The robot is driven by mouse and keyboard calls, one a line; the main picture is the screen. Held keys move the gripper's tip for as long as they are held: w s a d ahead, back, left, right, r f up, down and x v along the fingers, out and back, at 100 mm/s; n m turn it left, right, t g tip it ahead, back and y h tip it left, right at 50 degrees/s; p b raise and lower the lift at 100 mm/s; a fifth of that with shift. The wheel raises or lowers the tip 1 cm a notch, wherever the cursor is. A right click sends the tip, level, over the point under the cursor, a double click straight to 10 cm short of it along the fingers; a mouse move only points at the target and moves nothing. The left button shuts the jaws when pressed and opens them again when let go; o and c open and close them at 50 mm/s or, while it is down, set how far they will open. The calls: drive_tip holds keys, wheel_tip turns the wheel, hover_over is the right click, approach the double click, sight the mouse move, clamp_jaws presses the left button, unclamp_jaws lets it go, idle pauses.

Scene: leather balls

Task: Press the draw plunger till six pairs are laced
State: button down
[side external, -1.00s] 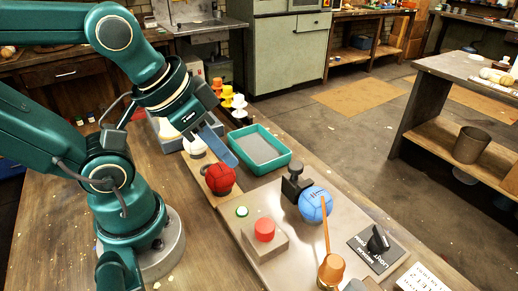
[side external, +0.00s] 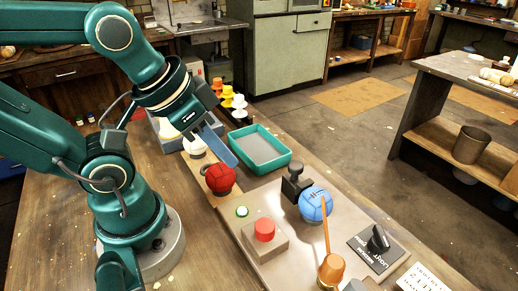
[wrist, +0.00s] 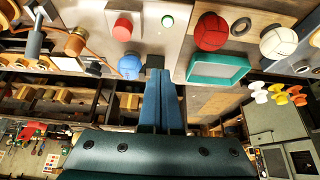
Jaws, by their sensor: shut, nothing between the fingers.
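The red draw plunger (side external: 264,230) stands up from a grey box on the metal plate; it also shows in the wrist view (wrist: 122,30). A blue ball (side external: 316,204) with dark lacing sits against a black clamp (side external: 294,186); it also shows in the wrist view (wrist: 130,66). I cannot count its laced pairs. An orange thread runs from the ball to a copper cone (side external: 331,268). My gripper (side external: 232,161) is shut and empty, raised above and behind the red ball, away from the plunger. Its blue fingers show in the wrist view (wrist: 161,95).
A red ball (side external: 220,180) sits beside the plate, with a white ball (side external: 195,146) behind it. A teal tray (side external: 286,158) stands right of my gripper. A lit green lamp (side external: 242,211) is near the plunger. A black selector knob (side external: 378,240) stands at the right.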

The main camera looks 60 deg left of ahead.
wheel_tip(320, 180, up, 5)
drive_tip(key=n+g, duration=0.6)
drive_tip(key=n, duration=1.2)
hover_over(264, 225)
drive_tip(key=shift+r, duration=0.25)
drive_tip(key=shift+f, duration=0.1)
wheel_tip(264, 225, down, 14)
drive_tip(key=shift+r, duration=0.1)
